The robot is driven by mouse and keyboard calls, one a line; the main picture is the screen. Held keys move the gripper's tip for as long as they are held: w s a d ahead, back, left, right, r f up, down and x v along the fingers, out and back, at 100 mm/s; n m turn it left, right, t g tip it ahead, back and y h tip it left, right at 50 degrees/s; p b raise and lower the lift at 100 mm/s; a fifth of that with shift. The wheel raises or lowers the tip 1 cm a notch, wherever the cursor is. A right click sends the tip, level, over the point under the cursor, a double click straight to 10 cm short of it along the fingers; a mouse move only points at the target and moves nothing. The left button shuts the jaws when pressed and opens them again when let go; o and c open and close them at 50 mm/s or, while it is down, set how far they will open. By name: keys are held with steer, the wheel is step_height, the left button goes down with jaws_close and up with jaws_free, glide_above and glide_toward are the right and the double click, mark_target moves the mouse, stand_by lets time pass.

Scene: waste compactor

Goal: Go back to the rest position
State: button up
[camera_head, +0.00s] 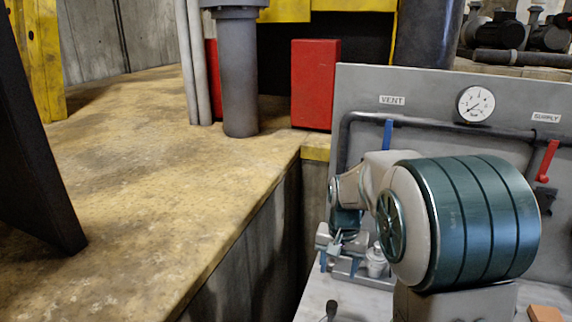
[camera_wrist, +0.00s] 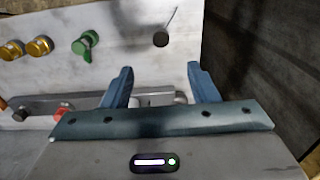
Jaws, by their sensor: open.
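My gripper (camera_head: 338,246) is low in front of the grey panel in the head view, left of my large teal-and-grey arm joint. In the wrist view my gripper (camera_wrist: 160,70) has its two blue fingers spread apart with nothing between them. Past the fingers is a light grey surface (camera_wrist: 140,35). It carries a green knob (camera_wrist: 85,43), two brass knobs (camera_wrist: 40,46) and a black ball-ended lever (camera_wrist: 161,39). The fingers appear apart from these controls.
The upright panel (camera_head: 440,88) bears a gauge (camera_head: 476,104), a blue handle (camera_head: 388,135) and a red handle (camera_head: 548,160). A small metal cylinder (camera_head: 376,262) stands beside my gripper. A concrete ledge (camera_head: 130,200) fills the left, with a dark gap between it and the panel.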

steer(key=s+d+r+n+t, duration=0.1)
steer(key=s+r+n, duration=0.1)
steer(key=s, duration=0.8)
steer(key=s+d+r+n+t, duration=0.1)
steer(key=s+r, duration=0.4)
steer(key=s, duration=0.5)
steer(key=shift+s+n+t, duration=0.35)
steer(key=shift+n+t, duration=0.05)
steer(key=shift+t, duration=0.4)
